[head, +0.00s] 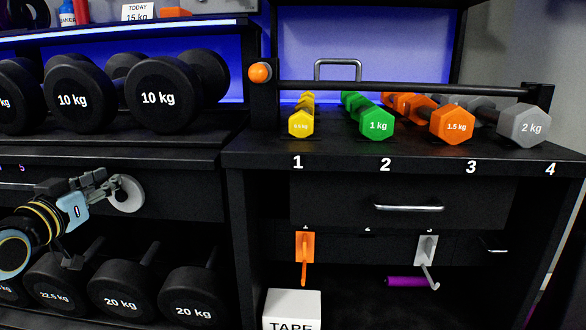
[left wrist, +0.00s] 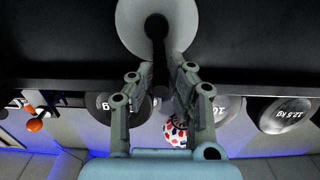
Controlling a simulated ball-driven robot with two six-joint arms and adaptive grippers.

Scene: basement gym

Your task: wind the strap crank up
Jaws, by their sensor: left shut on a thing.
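A pale grey disc (head: 127,201), which looks like the strap crank, is on the dark front edge of the left rack, below the 10 kg dumbbells. In the left wrist view the disc (left wrist: 132,22) is at the top, with a dark knob or handle (left wrist: 157,27) over its middle. My left gripper (head: 118,186) is at the disc. No strap can be made out. My right gripper is not in view.
Black dumbbells (head: 82,98) stand above and below my left arm. Right of it is a bench (head: 350,158) with coloured dumbbells, a drawer (head: 400,200) and hooks. A white TAPE box (head: 292,306) is low in front. A spotted ball (left wrist: 174,132) shows behind my fingers.

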